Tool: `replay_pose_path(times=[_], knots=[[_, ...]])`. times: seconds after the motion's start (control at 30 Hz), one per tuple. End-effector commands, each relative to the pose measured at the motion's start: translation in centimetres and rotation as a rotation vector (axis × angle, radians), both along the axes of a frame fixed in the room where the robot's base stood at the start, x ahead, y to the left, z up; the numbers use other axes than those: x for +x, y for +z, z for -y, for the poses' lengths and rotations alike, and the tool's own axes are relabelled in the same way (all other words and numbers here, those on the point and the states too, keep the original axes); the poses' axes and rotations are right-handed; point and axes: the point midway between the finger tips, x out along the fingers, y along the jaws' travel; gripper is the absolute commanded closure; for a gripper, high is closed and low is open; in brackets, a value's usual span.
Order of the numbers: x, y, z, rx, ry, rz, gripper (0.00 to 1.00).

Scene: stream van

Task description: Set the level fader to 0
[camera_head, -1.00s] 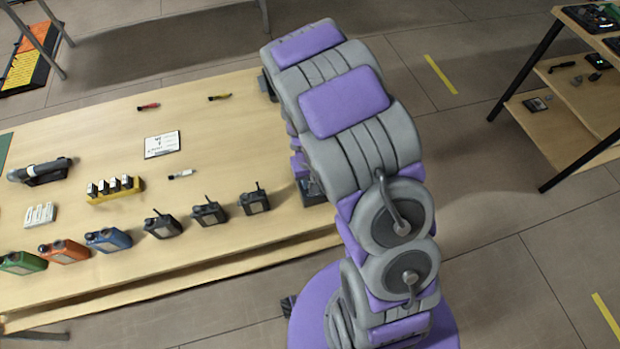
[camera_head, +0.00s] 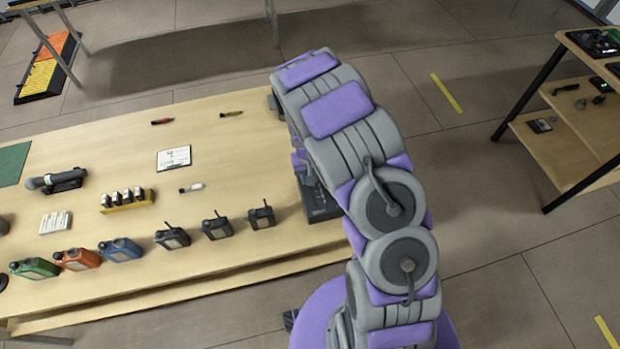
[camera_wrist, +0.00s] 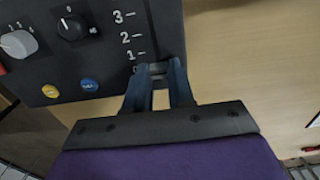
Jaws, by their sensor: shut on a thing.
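The dark control box (camera_wrist: 105,75) fills the upper left of the wrist view. It has a printed scale with 3, 2 and 1 beside a vertical fader slot, and a mark below the 1 is partly hidden. My gripper (camera_wrist: 158,75) is shut on the grey fader cap (camera_wrist: 155,68), which sits below the 1, near the low end of the scale. The fingers hide part of the cap and its exact mark. In the head view, the box (camera_head: 322,205) shows at the table's right end, mostly behind my arm, which hides the gripper there.
A grey knob (camera_wrist: 18,44), a black knob (camera_wrist: 72,27), a yellow button (camera_wrist: 50,91) and a blue button (camera_wrist: 89,85) are on the box. The wooden table (camera_head: 240,150) holds several radios, coloured canisters and a microphone (camera_head: 55,181). A shelf (camera_head: 560,150) stands at right.

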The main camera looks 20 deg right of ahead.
Motion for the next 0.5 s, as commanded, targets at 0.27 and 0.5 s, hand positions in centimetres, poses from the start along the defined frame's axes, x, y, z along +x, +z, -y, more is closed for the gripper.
replay_pose_path(times=[0.27, 0.5], knots=[[0.55, 0.08, -0.03, -0.001, 0.001, 0.012, 0.76], [0.35, 0.11, -0.01, -0.001, 0.001, 0.010, 0.53]])
